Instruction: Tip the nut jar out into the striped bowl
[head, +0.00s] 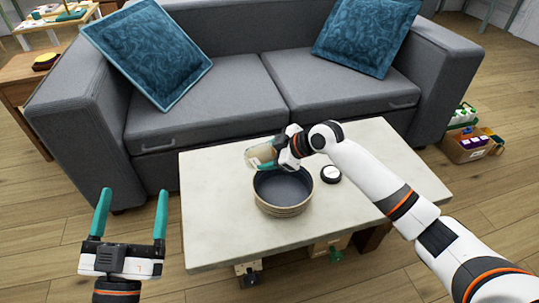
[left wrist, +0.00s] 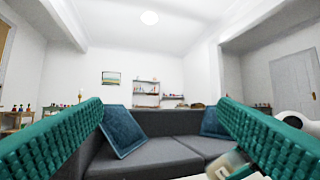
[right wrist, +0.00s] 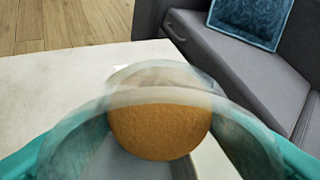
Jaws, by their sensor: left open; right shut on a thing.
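The striped bowl (head: 283,208), dark inside with a tan banded outside, stands on the pale coffee table. My right gripper (head: 270,158) is shut on the nut jar (head: 257,153), a clear jar held tilted on its side above the bowl's back-left rim. In the right wrist view the jar (right wrist: 160,75) fills the middle, with a brown rounded mass of contents (right wrist: 160,130) inside. Whether any nuts lie in the bowl I cannot tell. My left gripper (head: 133,205) is open and empty, left of the table, fingers pointing up.
The table's left part is bare. A grey sofa (head: 205,95) with blue cushions stands behind. A box of items (head: 470,148) is on the floor at right.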

